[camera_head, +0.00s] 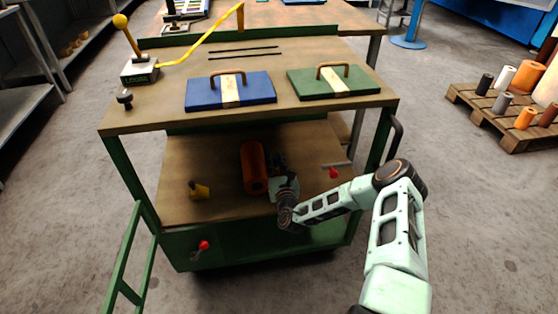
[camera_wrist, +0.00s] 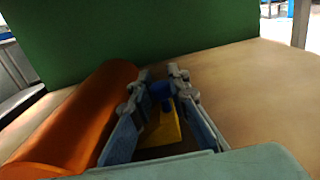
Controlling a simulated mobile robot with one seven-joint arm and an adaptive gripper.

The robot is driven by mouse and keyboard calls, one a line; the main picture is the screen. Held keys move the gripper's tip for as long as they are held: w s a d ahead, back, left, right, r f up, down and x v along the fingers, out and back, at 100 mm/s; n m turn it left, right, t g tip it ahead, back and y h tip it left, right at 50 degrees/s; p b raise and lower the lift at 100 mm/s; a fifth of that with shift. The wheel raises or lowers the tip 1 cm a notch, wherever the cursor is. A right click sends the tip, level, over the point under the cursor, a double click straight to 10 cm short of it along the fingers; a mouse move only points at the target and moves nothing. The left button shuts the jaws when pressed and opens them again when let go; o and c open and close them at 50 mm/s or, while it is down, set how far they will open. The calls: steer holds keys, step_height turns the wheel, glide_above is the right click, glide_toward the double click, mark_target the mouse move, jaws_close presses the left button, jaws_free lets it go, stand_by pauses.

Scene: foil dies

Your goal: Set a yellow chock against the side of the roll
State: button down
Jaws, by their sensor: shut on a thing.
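The orange roll (camera_head: 254,168) lies on the lower shelf of the green cart, its length running front to back. It fills the left side of the wrist view (camera_wrist: 72,122). My gripper (camera_head: 279,163) is on the shelf at the roll's right side. In the wrist view my gripper (camera_wrist: 160,92) is shut on a yellow chock (camera_wrist: 168,124) with a blue part (camera_wrist: 160,90) at its top. The left finger is close beside the roll; whether the chock touches the roll is hidden. A second yellow chock (camera_head: 200,190) stands on the shelf left of the roll, apart from it.
The cart's top (camera_head: 160,113) overhangs the shelf and carries a blue lidded panel (camera_head: 205,93), a green one (camera_head: 311,84) and a yellow-knobbed lever. Red knobs (camera_head: 333,173) (camera_head: 204,245) sit at the shelf's right and front.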

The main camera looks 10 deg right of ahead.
stand_by(0.3)
steer(key=shift+f, duration=0.15)
steer(key=c, duration=2.1)
jaws_free()
steer(key=shift+s+r, duration=0.2)
steer(key=shift+s, duration=0.15)
steer(key=s+p, duration=0.4)
steer(key=s, duration=0.7)
steer(key=shift+s, duration=0.2)
